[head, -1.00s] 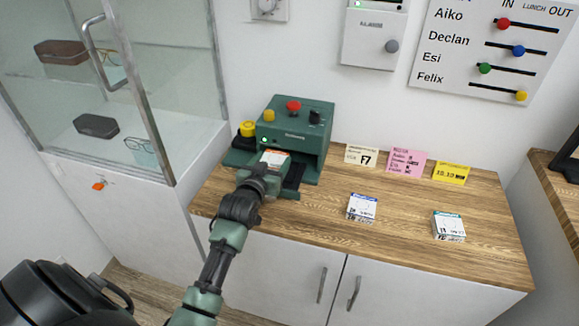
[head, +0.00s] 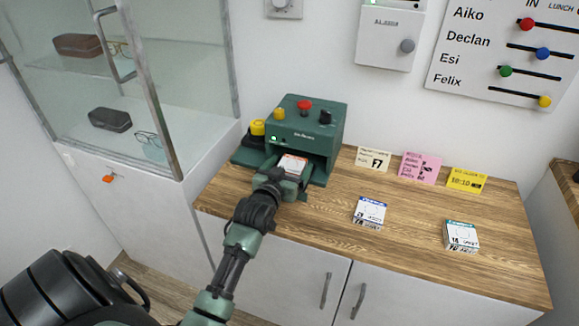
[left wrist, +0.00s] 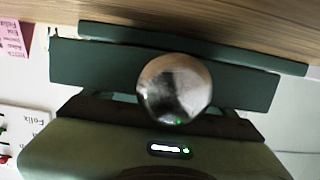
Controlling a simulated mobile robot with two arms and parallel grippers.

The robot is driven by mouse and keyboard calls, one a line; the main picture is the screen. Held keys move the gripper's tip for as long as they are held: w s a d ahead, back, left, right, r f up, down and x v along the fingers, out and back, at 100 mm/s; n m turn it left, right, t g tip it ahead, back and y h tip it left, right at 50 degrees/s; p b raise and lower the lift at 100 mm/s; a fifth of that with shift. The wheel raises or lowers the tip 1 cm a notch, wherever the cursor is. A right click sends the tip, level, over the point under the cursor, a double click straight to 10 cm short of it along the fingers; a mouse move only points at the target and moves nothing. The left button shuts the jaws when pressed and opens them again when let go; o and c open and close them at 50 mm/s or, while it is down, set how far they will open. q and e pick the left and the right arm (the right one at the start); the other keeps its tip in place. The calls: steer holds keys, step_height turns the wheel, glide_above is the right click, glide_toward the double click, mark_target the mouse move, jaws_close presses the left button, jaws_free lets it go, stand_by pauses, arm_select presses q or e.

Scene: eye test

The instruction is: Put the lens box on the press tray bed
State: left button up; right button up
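The lens box (head: 292,164), white with an orange-red label on top, is at the front opening of the green press (head: 312,125). My left gripper (head: 287,178) reaches it from the front and appears shut on it; its fingertips are partly hidden. The tray bed is mostly hidden by the box and gripper, and I cannot tell whether the box touches it. The left wrist view shows close green surfaces, a round silvery disc (left wrist: 175,88) and a small lit strip; no box is clear there. My right gripper is out of view.
Two other small boxes, one blue-labelled (head: 370,212) and one teal-labelled (head: 461,236), lie on the wooden counter (head: 415,235). Cards (head: 420,168) stand behind them. A glass cabinet (head: 185,80) is close on the left. The counter's front middle is clear.

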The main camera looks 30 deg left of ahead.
arm_select(q)
steer(key=shift+r, duration=0.1)
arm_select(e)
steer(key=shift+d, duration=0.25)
arm_select(q)
steer(key=shift+s+d, duration=0.1)
steer(key=shift+s, duration=0.15)
steer(key=v, duration=1.1)
steer(key=shift+s+r, duration=0.2)
steer(key=shift+r, duration=0.1)
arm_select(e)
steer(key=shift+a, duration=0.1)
